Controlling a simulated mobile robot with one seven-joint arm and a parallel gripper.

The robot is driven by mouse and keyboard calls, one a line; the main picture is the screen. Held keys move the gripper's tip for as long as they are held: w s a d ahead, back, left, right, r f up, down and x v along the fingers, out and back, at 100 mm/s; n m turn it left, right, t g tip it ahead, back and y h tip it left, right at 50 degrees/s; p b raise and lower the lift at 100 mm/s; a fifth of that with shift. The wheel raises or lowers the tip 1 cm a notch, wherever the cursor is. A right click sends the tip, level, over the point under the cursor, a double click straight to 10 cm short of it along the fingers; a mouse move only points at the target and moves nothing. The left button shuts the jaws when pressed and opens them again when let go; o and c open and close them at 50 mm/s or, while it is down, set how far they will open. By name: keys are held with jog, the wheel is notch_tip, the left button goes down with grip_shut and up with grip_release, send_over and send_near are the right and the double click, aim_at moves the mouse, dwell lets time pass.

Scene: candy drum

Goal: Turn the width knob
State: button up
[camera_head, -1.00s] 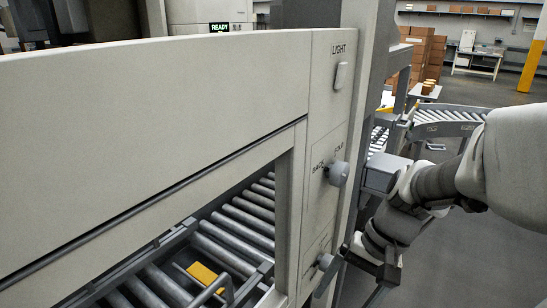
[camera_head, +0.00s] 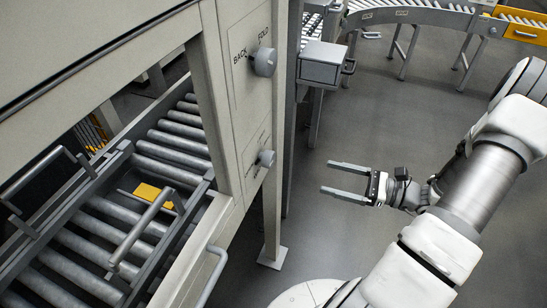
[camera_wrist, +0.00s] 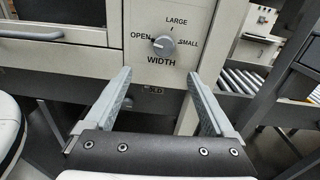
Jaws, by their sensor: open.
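The width knob (camera_wrist: 163,45) is a round grey dial on a pale panel, between the fingertips and above them in the wrist view. Labels OPEN, LARGE and SMALL surround it, with WIDTH below. Its exact pointer angle is too small to tell. In the head view the lower knob (camera_head: 266,158) on the machine's post shows from the side. My gripper (camera_head: 325,178) is open and empty, its fingers level and pointing left at the post, a clear gap from the knob. In the wrist view the open gripper (camera_wrist: 158,75) has nothing between its fingers.
A larger knob (camera_head: 265,61) marked BACK and FOLD sits above on the same post. A grey box (camera_head: 321,64) juts out beside the post. A curved handle (camera_head: 213,273) is below left. Rollers (camera_head: 170,150) lie inside the machine. The floor between gripper and post is clear.

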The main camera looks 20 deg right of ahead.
aim_at(273, 160)
jog(key=shift+m+t, duration=0.3)
jog(key=x, duration=1.7)
jog(key=shift+w+d+f+p, duration=0.15)
jog(key=shift+w+f+p, duration=0.1)
jog(key=shift+f+p, duration=0.1)
jog(key=c, duration=1.4)
